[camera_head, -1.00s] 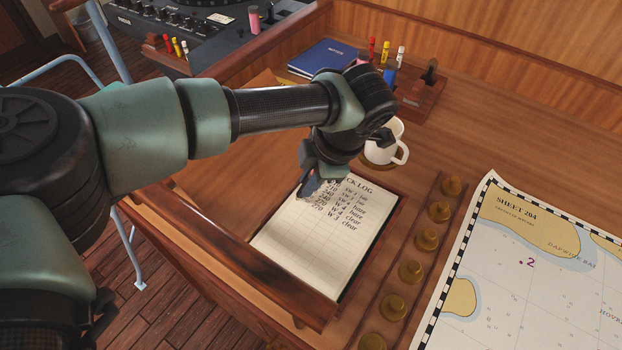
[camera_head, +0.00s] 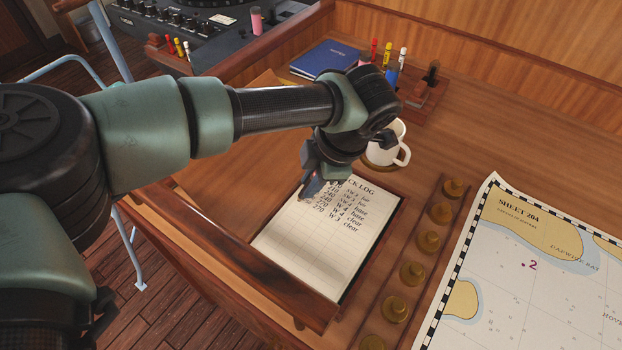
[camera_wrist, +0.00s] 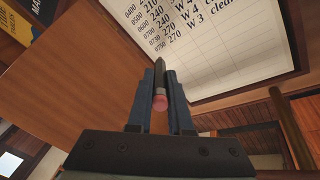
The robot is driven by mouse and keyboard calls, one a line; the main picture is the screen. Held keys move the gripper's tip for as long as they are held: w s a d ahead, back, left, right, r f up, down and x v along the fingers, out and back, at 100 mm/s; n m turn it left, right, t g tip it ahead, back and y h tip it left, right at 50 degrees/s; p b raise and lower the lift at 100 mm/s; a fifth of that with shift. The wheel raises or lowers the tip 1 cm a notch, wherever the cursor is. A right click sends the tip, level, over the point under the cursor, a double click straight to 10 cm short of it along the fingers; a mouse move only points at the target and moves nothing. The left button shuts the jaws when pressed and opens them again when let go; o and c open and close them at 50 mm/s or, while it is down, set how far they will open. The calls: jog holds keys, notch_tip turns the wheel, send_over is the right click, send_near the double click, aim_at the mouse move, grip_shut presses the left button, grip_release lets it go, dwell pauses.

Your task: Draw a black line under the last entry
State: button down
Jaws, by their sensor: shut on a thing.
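The deck log sheet (camera_head: 300,248) lies in a wooden frame on the desk, with printed entries at its top and empty ruled rows below. The last entry (camera_head: 340,222) ends in "270 W 3 clear"; in the wrist view its row (camera_wrist: 180,46) shows time 0750. My gripper (camera_head: 312,186) is over the upper left of the sheet, beside the entries. It is shut on a slim dark pencil-like stick (camera_wrist: 159,72) with a pink end, which points toward the sheet. I cannot tell whether its tip touches the paper.
A white mug (camera_head: 390,148) stands just behind the sheet. A row of brass weights (camera_head: 428,239) lies to its right, then a chart (camera_head: 500,290). A blue book (camera_head: 325,59) and a stand with colored markers (camera_head: 420,100) are at the back.

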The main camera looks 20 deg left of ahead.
jog(key=shift+f+b, duration=0.7)
jog(key=shift+b, duration=0.2)
dwell(3.6)
jog(key=shift+d, duration=0.1)
dwell(0.6)
jog(key=shift+s+d, duration=0.2)
jog(key=shift+d, duration=0.25)
jog(key=shift+d, duration=0.1)
jog(key=shift+s+d, duration=0.15)
jog(key=shift+d, duration=0.3)
jog(key=shift+d, duration=0.1)
jog(key=shift+s+d+b, duration=0.2)
jog(key=shift+d+b, duration=0.1)
jog(key=shift+d, duration=0.1)
jog(key=shift+d, duration=0.1)
dwell(0.4)
jog(key=shift+s+d, duration=0.15)
jog(key=shift+d, duration=0.35)
